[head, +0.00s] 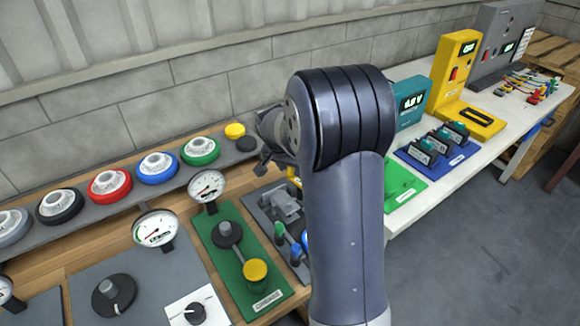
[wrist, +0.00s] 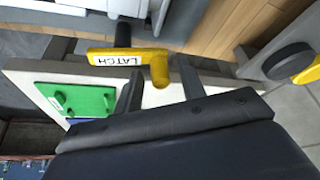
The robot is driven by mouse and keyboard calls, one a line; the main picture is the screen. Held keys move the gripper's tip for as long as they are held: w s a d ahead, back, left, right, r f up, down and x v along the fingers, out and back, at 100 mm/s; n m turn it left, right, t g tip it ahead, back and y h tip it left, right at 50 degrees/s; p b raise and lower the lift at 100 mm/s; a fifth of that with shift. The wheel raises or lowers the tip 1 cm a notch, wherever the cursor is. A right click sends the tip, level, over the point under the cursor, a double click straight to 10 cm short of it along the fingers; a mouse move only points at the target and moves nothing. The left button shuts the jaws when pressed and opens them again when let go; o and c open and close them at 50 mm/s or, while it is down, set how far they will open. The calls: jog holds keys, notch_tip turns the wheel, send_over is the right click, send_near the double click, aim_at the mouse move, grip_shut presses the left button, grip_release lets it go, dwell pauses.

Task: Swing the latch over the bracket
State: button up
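The yellow latch (wrist: 112,57), labelled LATCH, shows in the wrist view with a dark round pivot or knob at its upper left side. Its free end bends down between the two dark fingers of my gripper (wrist: 160,88). The fingers stand apart, with a gap visible on both sides of the latch end. In the head view my gripper (head: 262,166) is mostly hidden behind my own arm, and a small yellow piece (head: 293,176) shows beside it. I cannot clearly identify the bracket; a grey block (head: 284,204) on a grey plate stands near the arm.
A green panel (head: 228,282) with a dark knob and a yellow knob lies left of my arm. Dial gauges (head: 206,187) stand behind it. Coloured round buttons (head: 200,151) line the back shelf. A white table (head: 468,170) with yellow and teal devices is at right.

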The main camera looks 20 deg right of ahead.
jog(key=shift+w+d+f, duration=0.1)
jog(key=shift+w+d, duration=0.15)
jog(key=shift+s+a, duration=0.1)
jog(key=shift+c, duration=0.2)
grip_shut()
